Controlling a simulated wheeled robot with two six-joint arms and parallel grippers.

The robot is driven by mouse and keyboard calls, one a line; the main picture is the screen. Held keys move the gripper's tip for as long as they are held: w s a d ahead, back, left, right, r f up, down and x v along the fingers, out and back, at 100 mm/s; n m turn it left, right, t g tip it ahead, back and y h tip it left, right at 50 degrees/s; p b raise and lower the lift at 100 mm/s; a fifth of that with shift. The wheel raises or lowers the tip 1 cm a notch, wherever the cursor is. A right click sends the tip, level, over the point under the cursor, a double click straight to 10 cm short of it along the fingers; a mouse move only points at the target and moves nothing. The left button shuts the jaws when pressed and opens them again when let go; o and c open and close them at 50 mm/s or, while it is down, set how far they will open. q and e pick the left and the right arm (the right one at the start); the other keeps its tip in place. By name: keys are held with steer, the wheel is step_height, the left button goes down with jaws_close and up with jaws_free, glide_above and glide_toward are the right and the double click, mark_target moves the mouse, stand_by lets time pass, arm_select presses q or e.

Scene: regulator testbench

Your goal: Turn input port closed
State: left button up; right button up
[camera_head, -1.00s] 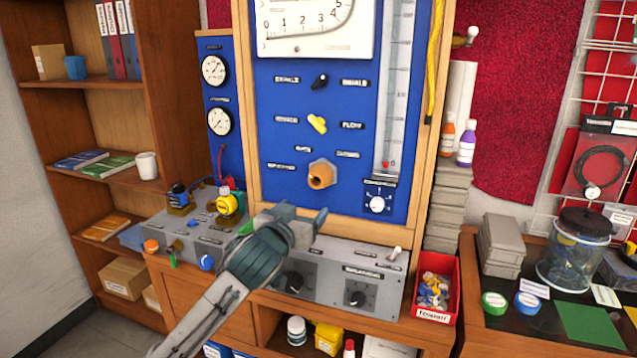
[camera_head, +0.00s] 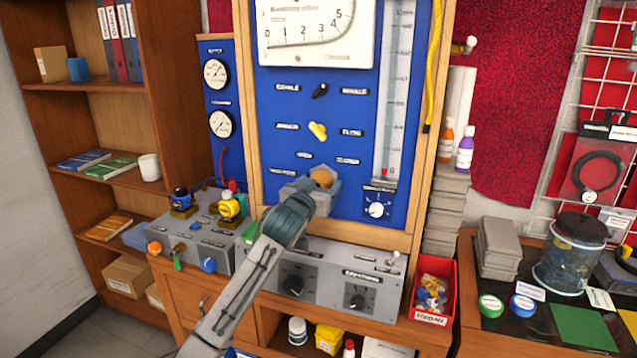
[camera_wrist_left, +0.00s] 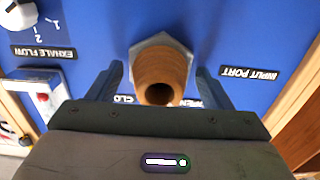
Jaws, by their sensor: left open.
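The input port (camera_head: 321,177) is an orange-brown tube on a hexagonal base, low on the blue panel. In the left wrist view the port (camera_wrist_left: 158,78) points towards the camera, with its dark round opening visible. My left gripper (camera_head: 318,186) is right in front of the port and hides its lower part. In the left wrist view one finger of the gripper (camera_wrist_left: 160,72) is on each side of the port, with blue panel showing in both gaps. An "INPUT PORT" label (camera_wrist_left: 249,74) is readable upside down; the closed and open labels are partly covered.
A yellow knob (camera_head: 317,131) and a black knob (camera_head: 320,91) are above the port. A white dial (camera_head: 376,209) is to its right. A grey control box (camera_head: 325,288) with black knobs lies below. A red bin (camera_head: 435,290) stands at right.

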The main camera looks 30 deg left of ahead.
steer(key=shift+w, duration=0.15)
arm_select(q)
steer(key=shift+c, duration=0.8)
steer(key=c, duration=0.8)
arm_select(e)
steer(key=shift+a, duration=0.35)
steer(key=shift+r, duration=0.1)
